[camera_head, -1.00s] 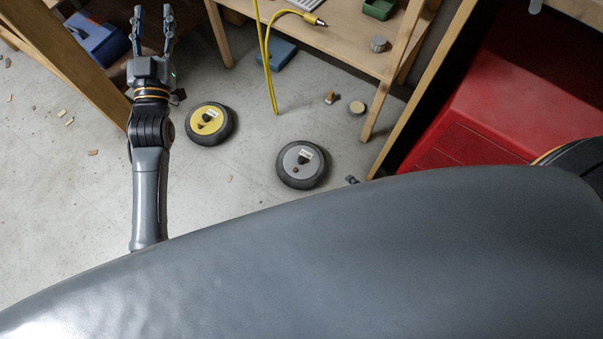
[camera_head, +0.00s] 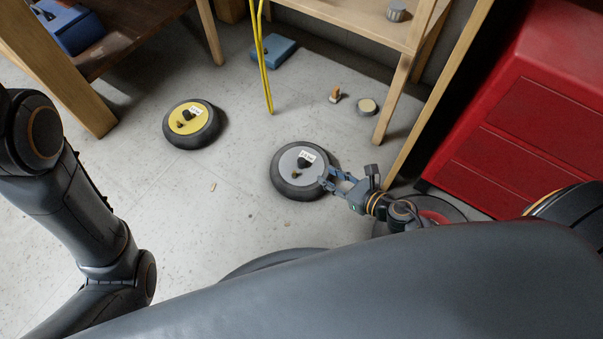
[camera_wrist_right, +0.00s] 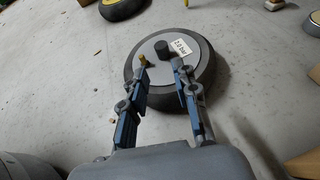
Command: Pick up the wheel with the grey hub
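The wheel with the grey hub (camera_head: 292,178) lies flat on the floor, a black tyre around a grey disc with a white label and a dark knob. It also shows in the right wrist view (camera_wrist_right: 200,55). My right gripper (camera_head: 327,179) is open at the wheel's right edge; in the right wrist view its fingers (camera_wrist_right: 160,72) reach over the near rim, apart, with nothing clearly held between them. Whether they touch the wheel I cannot tell. My left arm comes in at the left, but its gripper is out of view.
A wheel with a yellow hub (camera_head: 190,121) lies to the left. A yellow hose (camera_head: 265,75) hangs down near a blue box (camera_head: 273,50). A wooden bench leg (camera_head: 392,98) and a red cabinet (camera_head: 520,120) stand right.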

